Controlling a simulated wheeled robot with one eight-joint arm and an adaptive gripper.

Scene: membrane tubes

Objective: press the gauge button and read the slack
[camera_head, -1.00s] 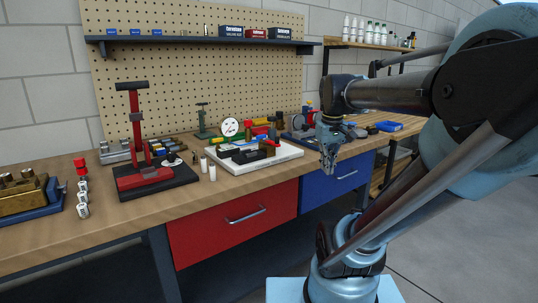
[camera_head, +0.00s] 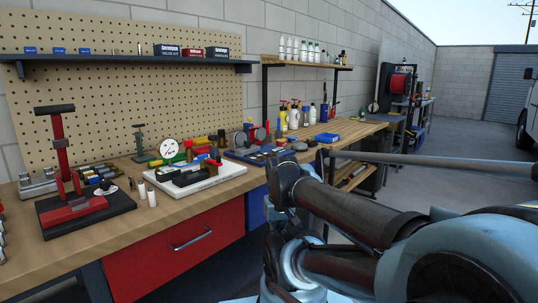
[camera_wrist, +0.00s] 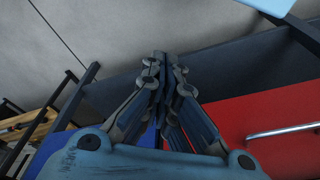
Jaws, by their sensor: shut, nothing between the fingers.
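A round white dial gauge (camera_head: 168,148) stands on the bench behind a white tray (camera_head: 228,172). A black device (camera_head: 190,177) lies on the tray. I cannot make out a gauge button or a readable slack value. My gripper (camera_wrist: 160,62) is shut and empty in the wrist view, in front of the red drawer (camera_wrist: 290,155) and clear of the gauge. In the head view I cannot pick out its fingertips among my arm links.
A red press (camera_head: 62,160) on a black base stands left of the tray, with small white cylinders (camera_head: 151,198) between them. Bottles and a blue bin (camera_head: 326,138) stand farther right. The red drawer's handle (camera_head: 192,238) sticks out. Open floor lies at the right.

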